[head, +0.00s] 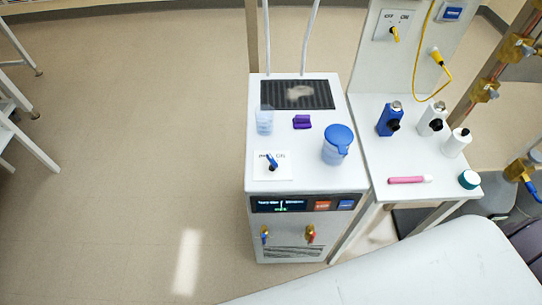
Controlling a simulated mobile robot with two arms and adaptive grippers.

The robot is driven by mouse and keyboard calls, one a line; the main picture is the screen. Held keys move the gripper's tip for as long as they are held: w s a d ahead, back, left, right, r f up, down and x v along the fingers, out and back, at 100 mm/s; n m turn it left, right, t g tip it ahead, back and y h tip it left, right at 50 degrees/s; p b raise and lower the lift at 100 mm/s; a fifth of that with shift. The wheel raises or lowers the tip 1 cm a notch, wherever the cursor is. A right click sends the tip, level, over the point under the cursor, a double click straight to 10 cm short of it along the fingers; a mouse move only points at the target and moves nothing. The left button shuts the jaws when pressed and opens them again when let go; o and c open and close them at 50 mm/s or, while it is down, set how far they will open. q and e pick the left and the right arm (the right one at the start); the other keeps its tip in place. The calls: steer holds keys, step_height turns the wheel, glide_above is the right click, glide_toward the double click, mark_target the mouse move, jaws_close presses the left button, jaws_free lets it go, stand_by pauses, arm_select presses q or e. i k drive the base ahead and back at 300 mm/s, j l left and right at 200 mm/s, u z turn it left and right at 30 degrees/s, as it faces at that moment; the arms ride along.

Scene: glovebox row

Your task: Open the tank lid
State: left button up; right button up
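A white floor-standing unit (306,170) with a display on its front stands in the middle of the head view. On its top are a dark ribbed panel (318,95) with a pale patch, a small purple piece (302,122), a clear bluish cup (264,122) and a translucent jug (333,154) with a blue lid (339,138) seated on it. I cannot tell for sure which of these is the tank lid; no opening shows in the unit's top. Neither of my grippers is in view.
A blue lever (271,161) sits on a white plate at the unit's front left. A white side table (400,163) holds several bottles, a pink stick (406,180) and a teal-capped jar (469,180). Two pale tubes rise behind the unit. The floor (130,150) to the left is clear.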

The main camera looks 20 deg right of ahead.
mark_target(337, 134)
steer(key=z, duration=0.95)
